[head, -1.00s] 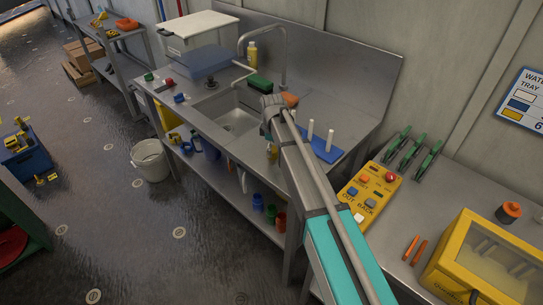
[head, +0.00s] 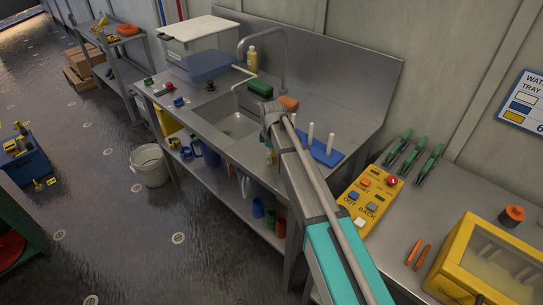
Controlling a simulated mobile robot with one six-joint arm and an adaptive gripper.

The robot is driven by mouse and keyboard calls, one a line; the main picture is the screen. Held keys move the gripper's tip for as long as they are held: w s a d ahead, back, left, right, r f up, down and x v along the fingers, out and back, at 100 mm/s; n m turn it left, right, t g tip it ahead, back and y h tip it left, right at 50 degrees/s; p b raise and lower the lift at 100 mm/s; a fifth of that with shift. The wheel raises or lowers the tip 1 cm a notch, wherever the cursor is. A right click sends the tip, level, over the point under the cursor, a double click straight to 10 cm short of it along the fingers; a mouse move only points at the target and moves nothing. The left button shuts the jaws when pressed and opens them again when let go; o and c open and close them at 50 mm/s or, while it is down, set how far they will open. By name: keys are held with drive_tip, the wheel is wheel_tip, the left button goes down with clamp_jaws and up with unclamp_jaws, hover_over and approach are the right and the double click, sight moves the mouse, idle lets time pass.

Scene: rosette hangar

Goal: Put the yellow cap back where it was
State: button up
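I cannot make out a yellow cap for certain. Small green, red and blue items (head: 178,102) stand on the left end of the steel sink bench (head: 222,148). A yellow bottle (head: 252,60) stands behind the sink. My arm reaches from the bottom right up over the bench, and its links hide my gripper.
A blue rack with white pegs (head: 322,150) stands right of the sink. A yellow button panel (head: 369,198) and yellow case (head: 480,262) lie on the right bench. A white bucket (head: 150,166) and blue crate (head: 26,164) with yellow pieces stand on the floor.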

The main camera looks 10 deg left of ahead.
drive_tip(key=c, duration=0.5)
drive_tip(key=shift+c, duration=0.3)
drive_tip(key=shift+r, duration=0.2)
wheel_tip(320, 180, up, 3)
drive_tip(key=p, duration=0.3)
drive_tip(key=s+d+r+p, duration=0.6)
drive_tip(key=s+r+p, duration=0.3)
drive_tip(key=s, duration=0.3)
drive_tip(key=shift+s+d+r+p, duration=0.2)
drive_tip(key=shift+s+r+p, duration=0.1)
drive_tip(key=shift+p, duration=0.2)
